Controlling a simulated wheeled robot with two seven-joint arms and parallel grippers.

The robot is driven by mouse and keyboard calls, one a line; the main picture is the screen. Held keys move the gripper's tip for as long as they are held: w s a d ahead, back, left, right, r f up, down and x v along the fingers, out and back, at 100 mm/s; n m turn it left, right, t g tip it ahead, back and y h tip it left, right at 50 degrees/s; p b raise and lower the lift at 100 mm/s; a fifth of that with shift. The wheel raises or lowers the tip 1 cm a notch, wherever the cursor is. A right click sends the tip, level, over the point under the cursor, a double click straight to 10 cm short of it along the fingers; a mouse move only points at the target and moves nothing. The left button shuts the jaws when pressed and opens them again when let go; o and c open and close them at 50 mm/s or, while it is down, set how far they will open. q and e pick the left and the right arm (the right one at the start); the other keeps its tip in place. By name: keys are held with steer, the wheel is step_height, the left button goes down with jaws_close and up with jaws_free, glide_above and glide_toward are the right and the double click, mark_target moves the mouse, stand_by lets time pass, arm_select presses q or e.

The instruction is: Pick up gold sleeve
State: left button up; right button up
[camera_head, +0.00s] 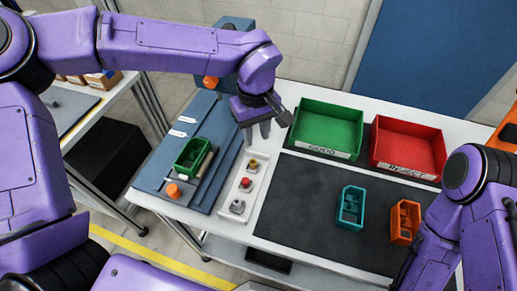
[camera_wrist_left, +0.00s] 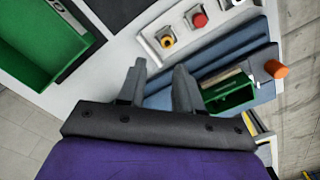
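The gold sleeve (camera_head: 253,164) is a small gold ring-like piece at the far end of a narrow white tray (camera_head: 228,214). In the left wrist view the gold sleeve (camera_wrist_left: 167,40) sits on a pale block, just beyond my fingertips. My left gripper (camera_head: 257,136) points down above the far end of the tray, apart from the sleeve. Its two fingers (camera_wrist_left: 160,68) are spread with nothing between them. My right arm enters at the right, but its gripper is not visible.
A red-topped piece (camera_head: 246,183) and a grey piece (camera_head: 237,206) share the tray. A small green bin (camera_head: 187,168) and orange cylinder (camera_head: 173,191) are left. Green GOOD (camera_head: 325,152) and red REJECT (camera_head: 396,170) bins stand right. The dark mat (camera_head: 300,207) has free room.

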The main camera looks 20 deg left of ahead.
mark_target(253, 161)
arm_select(q)
steer(key=f, duration=0.1)
steer(key=s+f, duration=0.2)
steer(key=shift+f, duration=0.35)
steer(key=f, duration=0.1)
steer(key=f+p, duration=0.1)
steer(key=f, duration=0.1)
steer(key=w+f+p, duration=0.1)
steer(key=f, duration=0.1)
steer(key=shift+a+f, duration=0.25)
steer(key=shift+a, duration=0.05)
steer(key=shift+f, duration=0.2)
steer(key=shift+s, duration=0.15)
arm_select(e)
steer(key=shift+s+r, duration=0.3)
steer(key=shift+r, duration=0.25)
steer(key=shift+s+r, duration=0.25)
steer(key=shift+r, duration=0.25)
arm_select(q)
jaws_close()
